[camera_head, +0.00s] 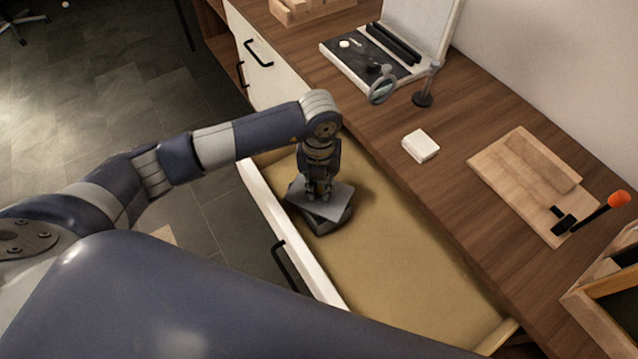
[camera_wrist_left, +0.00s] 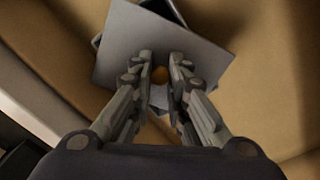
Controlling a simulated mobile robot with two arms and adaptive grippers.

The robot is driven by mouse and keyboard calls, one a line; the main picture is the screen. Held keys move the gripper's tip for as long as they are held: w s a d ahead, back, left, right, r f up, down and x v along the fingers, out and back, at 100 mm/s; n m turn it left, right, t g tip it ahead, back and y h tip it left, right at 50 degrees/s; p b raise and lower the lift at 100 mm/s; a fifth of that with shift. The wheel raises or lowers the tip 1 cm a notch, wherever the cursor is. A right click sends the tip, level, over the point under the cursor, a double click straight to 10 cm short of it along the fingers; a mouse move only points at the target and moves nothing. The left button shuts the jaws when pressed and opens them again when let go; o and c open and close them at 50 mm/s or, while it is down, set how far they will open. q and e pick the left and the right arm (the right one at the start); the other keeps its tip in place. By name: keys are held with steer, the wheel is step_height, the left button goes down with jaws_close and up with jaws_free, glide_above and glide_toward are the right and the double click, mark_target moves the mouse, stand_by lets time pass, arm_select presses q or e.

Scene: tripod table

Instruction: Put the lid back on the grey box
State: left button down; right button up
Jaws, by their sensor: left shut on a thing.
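The grey lid (camera_head: 335,203) is a flat square plate in my left gripper, over the grey box in the open drawer. In the left wrist view the lid (camera_wrist_left: 125,45) fills the upper middle, with an orange-brown knob (camera_wrist_left: 160,75) between the fingers. My left gripper (camera_head: 319,192) is shut on the lid from above; it also shows in the left wrist view (camera_wrist_left: 161,72). The dark grey box (camera_head: 325,226) shows below the lid, turned at an angle to it. The lid hides most of the box, and I cannot tell whether they touch. My right gripper is not in view.
The drawer (camera_head: 400,265) is pulled out, with bare floor around the box. On the wooden counter are a small white block (camera_head: 420,146), a magnifier stand (camera_head: 424,99), an open case (camera_head: 375,58), a wooden board (camera_head: 505,185) and an orange-handled hammer (camera_head: 590,212).

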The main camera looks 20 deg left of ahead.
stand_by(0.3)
arm_select(q)
steer(key=c, duration=1)
jaws_free()
steer(key=shift+r+p, duration=0.75)
steer(key=shift+r, duration=0.15)
steer(key=shift+r+p, duration=1.8)
steer(key=shift+r, duration=0.8)
steer(key=shift+c, duration=0.3)
